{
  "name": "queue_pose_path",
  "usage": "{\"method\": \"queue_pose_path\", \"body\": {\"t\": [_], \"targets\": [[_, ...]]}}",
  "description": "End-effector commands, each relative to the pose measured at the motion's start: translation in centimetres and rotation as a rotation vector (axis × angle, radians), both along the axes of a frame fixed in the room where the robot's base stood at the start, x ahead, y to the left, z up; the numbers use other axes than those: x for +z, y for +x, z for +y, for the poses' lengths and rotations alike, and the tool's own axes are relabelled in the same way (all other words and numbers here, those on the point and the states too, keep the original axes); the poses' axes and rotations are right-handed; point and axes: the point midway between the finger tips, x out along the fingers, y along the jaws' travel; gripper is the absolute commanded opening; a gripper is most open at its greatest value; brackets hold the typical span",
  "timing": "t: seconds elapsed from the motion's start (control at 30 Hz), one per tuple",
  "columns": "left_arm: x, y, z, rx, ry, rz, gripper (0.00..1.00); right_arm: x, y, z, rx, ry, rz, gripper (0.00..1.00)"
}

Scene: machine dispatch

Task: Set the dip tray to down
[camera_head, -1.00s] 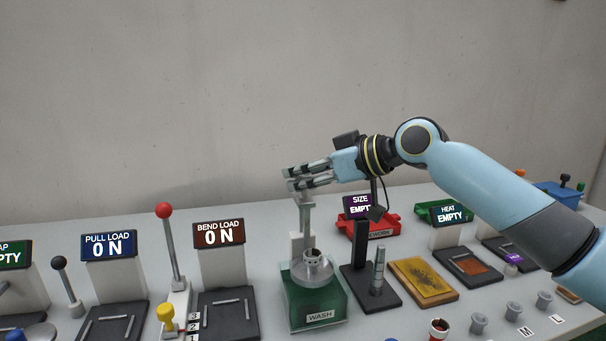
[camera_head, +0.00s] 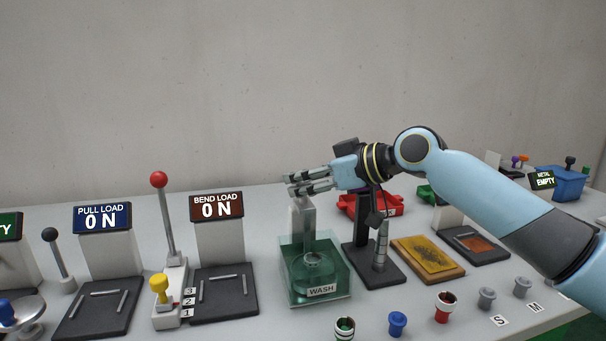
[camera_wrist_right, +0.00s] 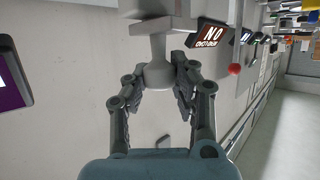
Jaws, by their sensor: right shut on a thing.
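The dip tray (camera_head: 316,262) is a small round grey tray inside the green transparent wash tank (camera_head: 300,292) in the head view. A grey post (camera_head: 302,220) rises at the tank's back. My right gripper (camera_head: 290,186) is at the top of this post, with its fingers pointing left. In the right wrist view, my right gripper (camera_wrist_right: 160,78) is shut on a rounded grey knob (camera_wrist_right: 157,72) below a pale bracket. The fingers hide part of the post's top in the head view. My left gripper is in neither view.
A black stand (camera_head: 372,262) with a metal cylinder is right of the tank, close under my right wrist. A yellow pad (camera_head: 425,252) lies further right. The bend load station (camera_head: 222,290) and a red-knobbed lever (camera_head: 160,180) stand left. Several small cups line the front.

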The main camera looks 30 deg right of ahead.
Motion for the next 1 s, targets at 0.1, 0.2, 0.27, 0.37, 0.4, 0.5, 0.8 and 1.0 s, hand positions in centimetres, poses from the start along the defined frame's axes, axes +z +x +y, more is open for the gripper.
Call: {"method": "queue_pose_path", "body": {"t": [0.1,0.2,0.27,0.37,0.4,0.5,0.8,1.0], "targets": [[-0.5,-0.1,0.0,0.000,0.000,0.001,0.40,-0.7,0.0,0.0,0.000,-0.001,0.003,0.00],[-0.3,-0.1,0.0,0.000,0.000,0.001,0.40,-0.7,-0.1,-0.1,0.000,-0.002,0.005,0.00],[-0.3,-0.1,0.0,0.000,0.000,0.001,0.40,-0.7,-0.1,-0.1,0.000,-0.001,0.006,0.00],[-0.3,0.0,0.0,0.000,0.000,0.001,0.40,-0.7,-0.1,-0.1,0.000,-0.001,0.009,0.28],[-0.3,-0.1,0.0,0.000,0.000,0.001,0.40,-0.7,-0.1,-0.1,0.000,0.000,0.008,0.33],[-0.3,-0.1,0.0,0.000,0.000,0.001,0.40,-0.6,-0.1,0.0,0.000,0.000,0.005,0.46],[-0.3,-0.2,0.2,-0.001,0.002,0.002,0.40,-0.5,-0.1,-0.1,0.000,-0.001,0.002,0.50],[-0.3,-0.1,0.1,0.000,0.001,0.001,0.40,0.1,-1.7,-1.0,0.000,-0.008,0.003,0.50]]}}
